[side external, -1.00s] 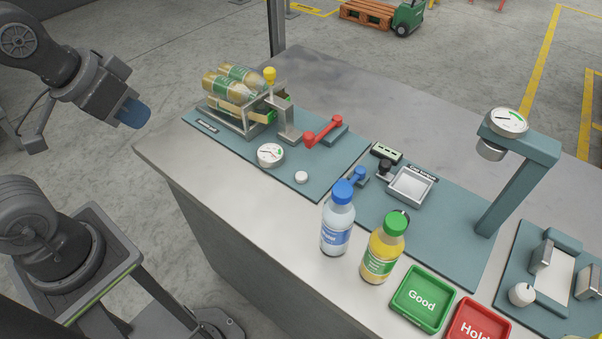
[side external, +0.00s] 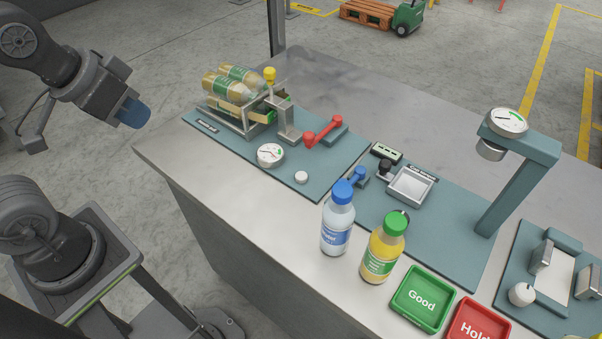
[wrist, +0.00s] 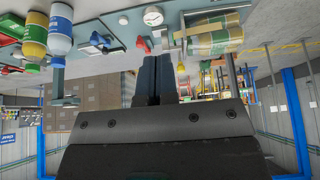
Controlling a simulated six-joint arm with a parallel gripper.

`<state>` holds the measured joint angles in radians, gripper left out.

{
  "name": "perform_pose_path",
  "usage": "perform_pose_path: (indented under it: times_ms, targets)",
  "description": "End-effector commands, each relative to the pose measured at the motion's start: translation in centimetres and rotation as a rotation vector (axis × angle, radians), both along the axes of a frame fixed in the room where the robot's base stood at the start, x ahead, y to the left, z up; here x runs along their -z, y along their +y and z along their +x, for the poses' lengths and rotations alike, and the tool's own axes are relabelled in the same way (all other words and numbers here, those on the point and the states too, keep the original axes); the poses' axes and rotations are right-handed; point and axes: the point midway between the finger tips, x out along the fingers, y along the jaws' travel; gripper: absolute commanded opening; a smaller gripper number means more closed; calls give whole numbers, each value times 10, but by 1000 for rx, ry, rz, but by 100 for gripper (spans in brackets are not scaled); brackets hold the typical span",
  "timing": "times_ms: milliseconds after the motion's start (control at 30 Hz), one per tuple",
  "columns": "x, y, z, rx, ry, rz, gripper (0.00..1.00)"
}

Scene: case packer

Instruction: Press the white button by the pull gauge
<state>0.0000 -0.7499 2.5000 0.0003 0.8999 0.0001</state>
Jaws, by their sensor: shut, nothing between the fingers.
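The small white button (side external: 301,177) sits on the teal panel (side external: 325,187), just right of and in front of a round white dial gauge (side external: 270,155). The dial gauge also shows upside down at the top of the wrist view (wrist: 154,16). My gripper (side external: 133,113), with blue fingertips, is in the air left of the table, well apart from the button. In the wrist view its fingers (wrist: 154,80) are together with nothing held.
Behind the dial are a rack of bottles (side external: 238,85) and a red lever (side external: 322,131). A blue-capped bottle (side external: 338,220) and a yellow bottle (side external: 382,250) stand to the right, near a green Good tray (side external: 421,300). A second gauge (side external: 509,121) tops a post.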

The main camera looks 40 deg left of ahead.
Motion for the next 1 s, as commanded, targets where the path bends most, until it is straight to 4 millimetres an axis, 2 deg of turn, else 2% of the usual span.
perform_pose_path:
  times_ms: [167, 267, 400, 533, 667, 767, 900, 1000]
  targets:
    - [-1, 7, 14, 52, -26, 82, 0]
    - [-2, 16, 36, 148, -69, 218, 0]
    - [-6, 26, 82, 371, -154, 481, 0]
    - [-8, 23, 126, 629, -238, 727, 0]
    - [-5, 7, 167, 919, -323, 950, 0]
    - [3, -13, 194, 1162, -392, 1104, 0]
    - [25, -47, 222, 1528, -500, 1283, 0]
    - [47, -73, 233, 1800, -585, 1379, 0]
